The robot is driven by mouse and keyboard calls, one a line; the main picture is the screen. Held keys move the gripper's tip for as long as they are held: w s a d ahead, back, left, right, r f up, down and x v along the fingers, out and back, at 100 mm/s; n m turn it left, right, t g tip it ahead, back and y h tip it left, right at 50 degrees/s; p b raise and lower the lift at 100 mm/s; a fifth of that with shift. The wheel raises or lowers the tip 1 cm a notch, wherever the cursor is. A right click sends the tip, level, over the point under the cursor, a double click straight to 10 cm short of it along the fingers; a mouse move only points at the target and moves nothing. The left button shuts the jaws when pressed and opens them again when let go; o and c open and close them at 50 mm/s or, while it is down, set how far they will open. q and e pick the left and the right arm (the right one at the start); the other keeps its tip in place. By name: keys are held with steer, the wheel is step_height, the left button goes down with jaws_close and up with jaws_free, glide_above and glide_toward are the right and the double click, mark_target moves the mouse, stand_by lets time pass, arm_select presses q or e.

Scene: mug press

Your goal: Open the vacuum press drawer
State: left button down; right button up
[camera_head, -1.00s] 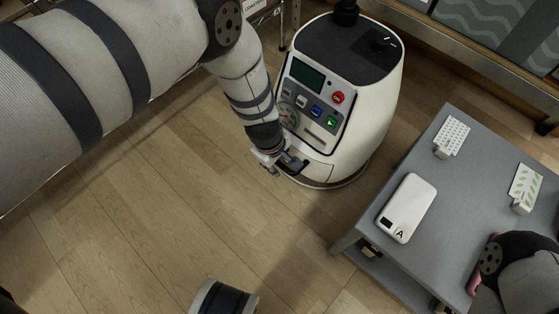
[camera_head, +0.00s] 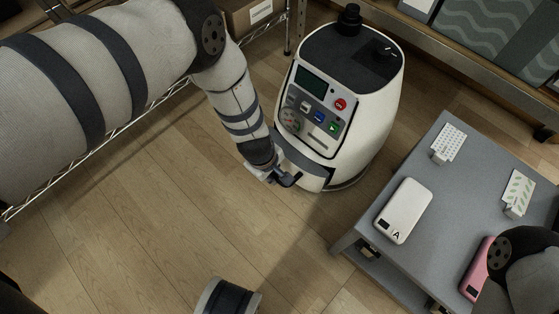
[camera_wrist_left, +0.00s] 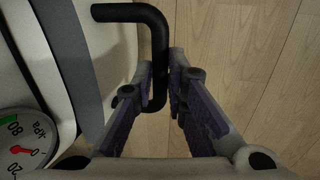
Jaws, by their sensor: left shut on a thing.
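The vacuum press (camera_head: 345,110) is a rounded white machine with a dark top, a screen and coloured buttons. Its drawer (camera_head: 303,165) is at the lower front and stands out from the body, with a dark grey band showing. My left gripper (camera_head: 274,177) is at the drawer's front, shut on its black bent handle (camera_head: 290,180). In the left wrist view the handle (camera_wrist_left: 150,25) runs down between the fingers of my left gripper (camera_wrist_left: 164,75). The inside of the drawer is not visible. My right arm shows at the lower right, but its gripper is out of view.
A low grey table (camera_head: 445,185) at the right holds a white device (camera_head: 403,210), a pink device (camera_head: 476,268) and two small patterned pieces. A dark cylinder with light ends (camera_head: 228,298) is at the bottom. Wire shelving (camera_head: 150,105) runs along the left; wooden floor (camera_head: 190,210) is clear.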

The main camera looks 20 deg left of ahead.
arm_select(q)
steer(key=s+a+p, duration=0.4)
steer(key=s, duration=0.8)
steer(key=s+a+p, duration=0.4)
steer(key=s, duration=0.8)
steer(key=shift+a, duration=0.25)
arm_select(e)
step_height(320, 180, up, 7)
steer(key=w+t, duration=0.1)
steer(key=w, duration=0.1)
steer(key=shift+w+d, duration=0.15)
steer(key=shift+w, duration=0.2)
steer(key=shift+r, duration=0.1)
arm_select(q)
steer(key=c, duration=1.6)
jaws_free()
steer(key=shift+w, duration=0.1)
